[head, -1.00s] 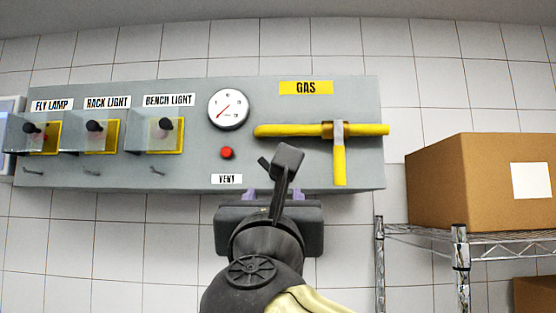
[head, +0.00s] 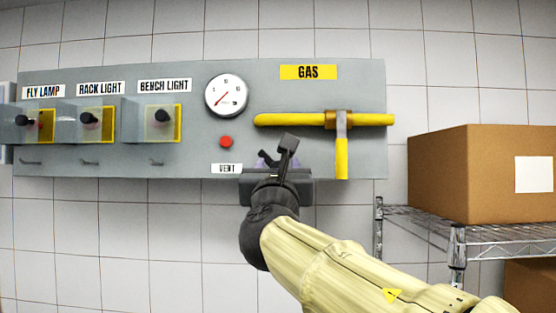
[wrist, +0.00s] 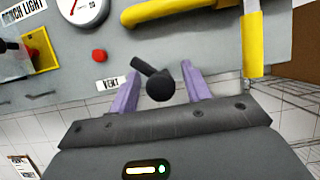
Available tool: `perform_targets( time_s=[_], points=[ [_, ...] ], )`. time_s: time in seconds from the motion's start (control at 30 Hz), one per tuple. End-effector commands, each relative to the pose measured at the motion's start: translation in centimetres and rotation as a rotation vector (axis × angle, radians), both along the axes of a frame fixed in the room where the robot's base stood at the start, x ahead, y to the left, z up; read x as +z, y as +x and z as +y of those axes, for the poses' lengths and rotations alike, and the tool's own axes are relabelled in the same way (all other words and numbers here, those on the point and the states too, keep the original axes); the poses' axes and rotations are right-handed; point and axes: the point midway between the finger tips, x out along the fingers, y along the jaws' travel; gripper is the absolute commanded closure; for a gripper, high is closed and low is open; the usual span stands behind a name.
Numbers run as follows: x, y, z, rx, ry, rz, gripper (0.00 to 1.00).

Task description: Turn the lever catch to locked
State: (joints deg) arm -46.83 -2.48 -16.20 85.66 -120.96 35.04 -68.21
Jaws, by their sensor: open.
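A small black lever with a round knob (wrist: 160,87) is on the grey panel, beside the VENT label (wrist: 108,83). Its arm slants up and left from the knob in the wrist view. In the head view only a dark tip of the lever (head: 265,157) shows, the rest being hidden behind my gripper. My gripper (wrist: 160,76) is open, with one purple finger on each side of the knob. Gaps show between the knob and both fingers. I see no locked marking beside the lever.
A yellow gas pipe with a downward yellow handle (head: 341,158) is close on the right. A red button (head: 226,142) and a gauge (head: 226,96) are up left, and covered switches (head: 163,118) farther left. A cardboard box (head: 480,175) sits on a wire shelf (head: 430,228) at right.

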Motion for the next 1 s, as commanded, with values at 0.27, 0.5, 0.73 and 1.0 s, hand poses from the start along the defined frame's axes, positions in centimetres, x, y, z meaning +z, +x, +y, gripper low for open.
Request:
perform_targets(
  time_s=[0.27, 0.5, 0.73, 1.0],
  points=[
    [-0.05, 0.01, -0.01, 0.0, 0.0, 0.0, 0.64],
    [-0.05, -0.01, 0.0, 0.0, 0.0, 0.0, 0.94],
    [-0.13, 0.01, -0.03, 0.0, 0.021, -0.001, 0.94],
    [-0.32, 0.02, -0.07, -0.002, 0.125, -0.005, 0.94]
  ],
)
